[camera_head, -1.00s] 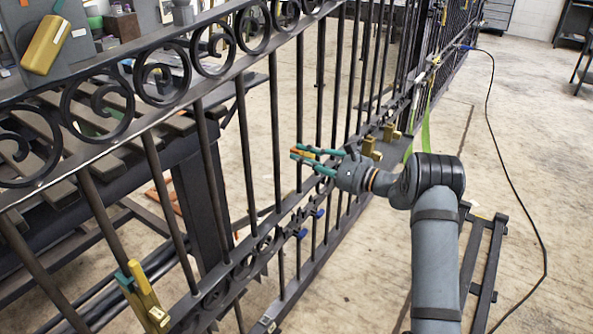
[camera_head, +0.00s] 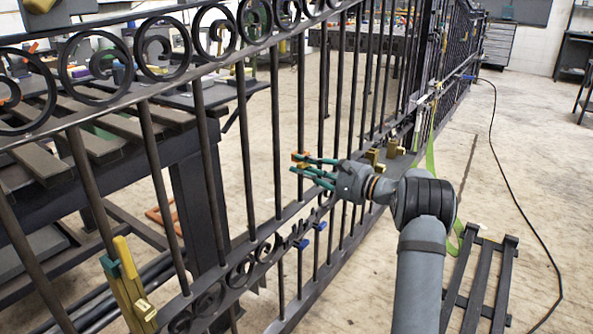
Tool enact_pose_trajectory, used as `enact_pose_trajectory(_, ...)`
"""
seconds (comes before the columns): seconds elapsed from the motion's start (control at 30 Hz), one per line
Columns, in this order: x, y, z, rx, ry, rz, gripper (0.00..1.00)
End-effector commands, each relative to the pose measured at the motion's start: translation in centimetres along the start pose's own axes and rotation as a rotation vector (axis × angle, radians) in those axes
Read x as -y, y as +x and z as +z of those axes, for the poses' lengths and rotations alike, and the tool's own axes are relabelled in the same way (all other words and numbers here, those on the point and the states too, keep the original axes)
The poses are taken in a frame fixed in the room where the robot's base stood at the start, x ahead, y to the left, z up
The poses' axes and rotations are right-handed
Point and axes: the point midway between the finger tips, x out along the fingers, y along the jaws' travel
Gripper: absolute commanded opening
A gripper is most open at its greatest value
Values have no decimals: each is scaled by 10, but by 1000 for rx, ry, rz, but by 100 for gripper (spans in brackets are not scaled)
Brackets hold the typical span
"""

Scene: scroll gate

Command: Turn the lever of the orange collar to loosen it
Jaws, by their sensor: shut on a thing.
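The black scroll gate (camera_head: 246,165) runs from the near left to the far right. My gripper (camera_head: 303,165), with teal fingers, reaches in from the right to an upright bar at mid-gate. Its fingers are shut on a small orange piece (camera_head: 299,156), which looks like part of the orange collar at the bar. The fingertips hide part of it, and I cannot tell the collar body from its lever here.
A yellow and teal clamp (camera_head: 128,285) sits on the lower near left of the gate. Brass-coloured blocks (camera_head: 373,157) and blue-handled clamps (camera_head: 301,243) are on the gate close to my gripper. A dark slatted frame (camera_head: 478,285) and a black cable (camera_head: 527,215) lie on the floor at right.

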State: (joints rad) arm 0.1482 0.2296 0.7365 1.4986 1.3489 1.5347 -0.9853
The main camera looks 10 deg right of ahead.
Motion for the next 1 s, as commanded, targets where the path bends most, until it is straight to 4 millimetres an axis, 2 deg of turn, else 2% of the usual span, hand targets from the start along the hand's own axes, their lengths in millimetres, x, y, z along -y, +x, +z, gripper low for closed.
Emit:
enact_pose_trajectory(0.23, 2, 0, 0, 1, -6, -1, 0)
enact_pose_trajectory(0.27, 2, 0, 0, 1, -6, -1, 20)
enact_pose_trajectory(0.6, 1, 0, 0, -1, -3, -2, 40)
enact_pose_trajectory(0.87, 2, 0, 0, -2, -2, -3, 40)
enact_pose_trajectory(1.0, 4, 7, 7, 11, 19, 0, 40)
